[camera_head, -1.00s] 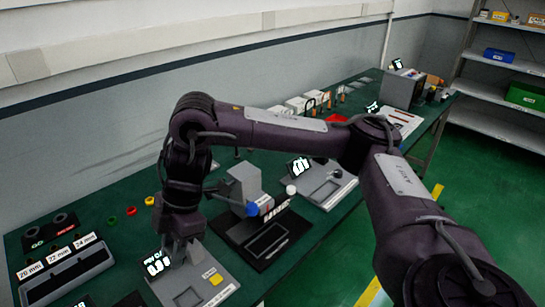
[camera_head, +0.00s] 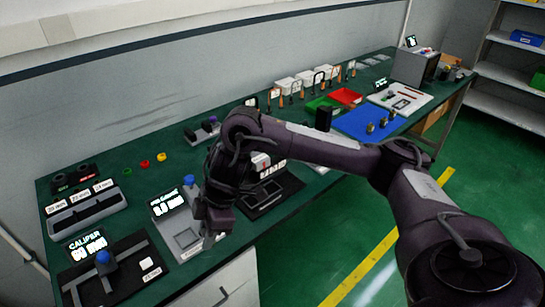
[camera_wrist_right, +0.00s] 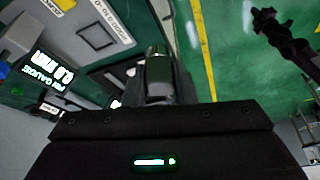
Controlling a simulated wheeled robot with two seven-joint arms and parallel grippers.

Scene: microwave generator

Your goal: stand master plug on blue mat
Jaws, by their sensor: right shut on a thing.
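My right gripper (camera_head: 217,226) points down at the front of the pin gauge station (camera_head: 188,240), near the table's front edge. In the right wrist view its dark fingers (camera_wrist_right: 158,85) are shut on a short metallic cylinder (camera_wrist_right: 157,49), which looks like the master plug. The plug's lower part is hidden between the fingers. In the head view I cannot make the plug out. The blue mat (camera_head: 354,125) lies far to the right on the table, beyond my right arm. Small brass-coloured pieces stand on it. My left gripper is not clearly seen.
The caliper station (camera_head: 105,270) is at the left front. A black-based station (camera_head: 268,196) is just right of the gripper, partly hidden by my arm. Red (camera_head: 345,96) and green (camera_head: 318,104) trays and a white board (camera_head: 400,98) are near the mat.

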